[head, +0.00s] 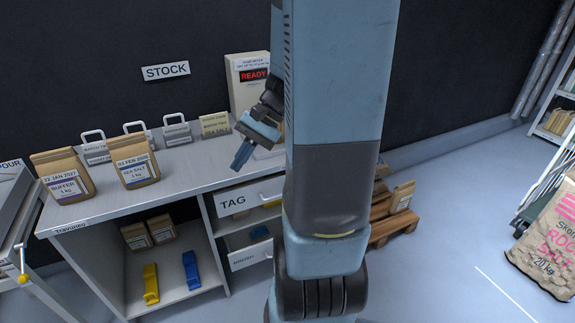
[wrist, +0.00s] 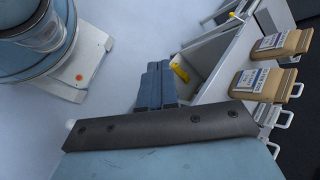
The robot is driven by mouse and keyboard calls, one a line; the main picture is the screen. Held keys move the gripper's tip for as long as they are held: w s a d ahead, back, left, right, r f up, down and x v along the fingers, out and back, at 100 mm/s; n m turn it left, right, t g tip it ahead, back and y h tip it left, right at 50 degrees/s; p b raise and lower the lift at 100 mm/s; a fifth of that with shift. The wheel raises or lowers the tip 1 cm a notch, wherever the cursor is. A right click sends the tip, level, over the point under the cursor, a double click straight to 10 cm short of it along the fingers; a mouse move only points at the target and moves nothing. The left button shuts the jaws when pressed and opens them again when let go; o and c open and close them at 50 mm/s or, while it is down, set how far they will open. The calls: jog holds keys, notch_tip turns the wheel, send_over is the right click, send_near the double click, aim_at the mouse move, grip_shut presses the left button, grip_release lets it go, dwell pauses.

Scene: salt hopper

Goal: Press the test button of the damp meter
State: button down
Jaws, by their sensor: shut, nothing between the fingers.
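The damp meter (head: 238,92) is a pale box at the back right of the counter. Its display reads READY in red, with small print above it. My arm hides its right part, and I cannot make out the test button. My gripper (head: 238,164) is in front of the meter and to its left, apart from its face, with the fingers pointing down and to the left. In the wrist view the blue fingers (wrist: 157,66) are together with nothing between them.
A drawer marked TAG (head: 236,203) is below. A yellow scoop (head: 151,284) and a blue one (head: 191,270) sit in the open shelf.

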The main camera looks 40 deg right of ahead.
jog(key=w+d+f+m+t+y, duration=0.2)
jog(key=d+f+m+t, duration=0.45)
jog(key=d, duration=0.25)
jog(key=w+d+f+m+t+y, duration=0.1)
jog(key=w+d+f+m+t, duration=0.2)
jog(key=d+f+m+t, duration=0.4)
jog(key=s+d+f+m+t+h, duration=0.2)
jog(key=s+d+f+m+h, duration=0.2)
jog(key=d+f+m+h, duration=0.2)
jog(key=s+d+f+m+t+h, duration=0.3)
jog(key=s+d+f+m+h, duration=0.1)
jog(key=d+f+m+h, duration=0.3)
jog(key=shift+d+f+m+h, duration=0.15)
jog(key=shift+d+m+h, duration=0.35)
jog(key=shift+d+m, duration=0.35)
jog(key=shift+w+a, duration=0.1)
jog(key=shift+w, duration=0.05)
